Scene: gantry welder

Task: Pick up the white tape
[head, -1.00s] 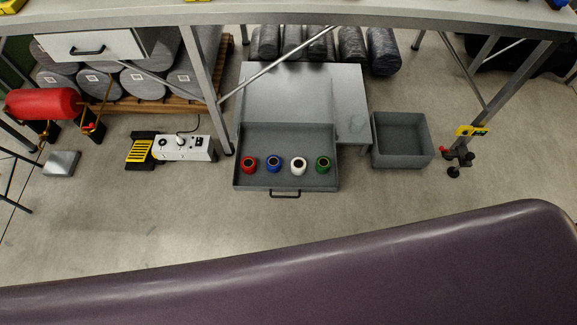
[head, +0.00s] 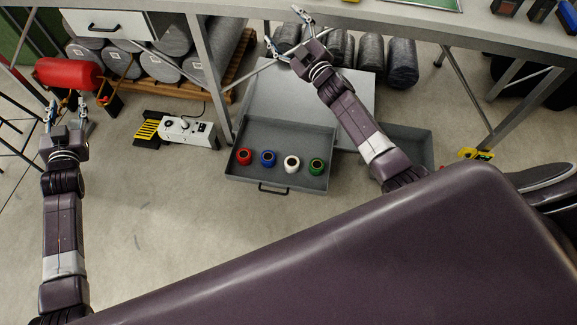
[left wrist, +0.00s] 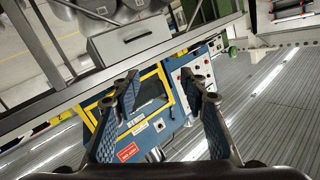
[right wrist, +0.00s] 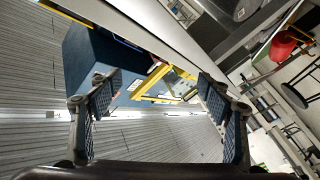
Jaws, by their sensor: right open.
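The red tape (head: 244,156) is at the left of the row. My right gripper (head: 284,30) is open and empty, beyond the drawer near the bench edge. My left gripper (head: 66,110) is open and empty at the far left, by the red cylinder. The tapes do not show in either wrist view.
The bench (head: 400,18) with its metal legs spans the back. A grey box (head: 412,143) right of the drawer is partly hidden by my right arm. A white control unit with a yellow pedal (head: 148,130) lies left. Floor in front of the drawer is clear.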

